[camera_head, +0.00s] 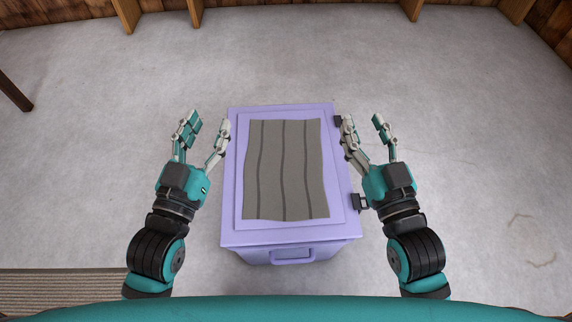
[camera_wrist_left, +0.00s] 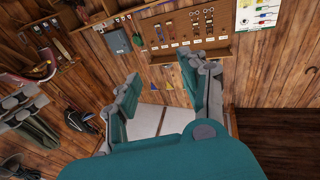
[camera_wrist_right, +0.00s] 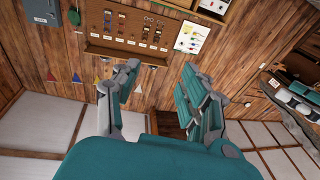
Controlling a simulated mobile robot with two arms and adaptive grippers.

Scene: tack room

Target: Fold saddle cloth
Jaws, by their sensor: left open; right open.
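The saddle cloth (camera_head: 284,170) is grey-brown with darker lengthwise stripes. It lies flat and spread out on the lid of a lavender chest (camera_head: 290,236), in the middle of the head view. My left gripper (camera_head: 208,128) is open and empty, to the left of the chest. My right gripper (camera_head: 362,126) is open and empty, at the chest's right side. Neither gripper touches the cloth. The left wrist view shows the open left fingers (camera_wrist_left: 165,95), and the right wrist view shows the open right fingers (camera_wrist_right: 155,90). The cloth does not show in either wrist view.
The chest has a front handle (camera_head: 292,256) and dark latches (camera_head: 358,202) on its right side. Bare grey floor (camera_head: 470,130) surrounds it. A striped mat (camera_head: 60,284) lies at lower left. A wall board (camera_wrist_left: 185,32) with hanging tools shows in the left wrist view.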

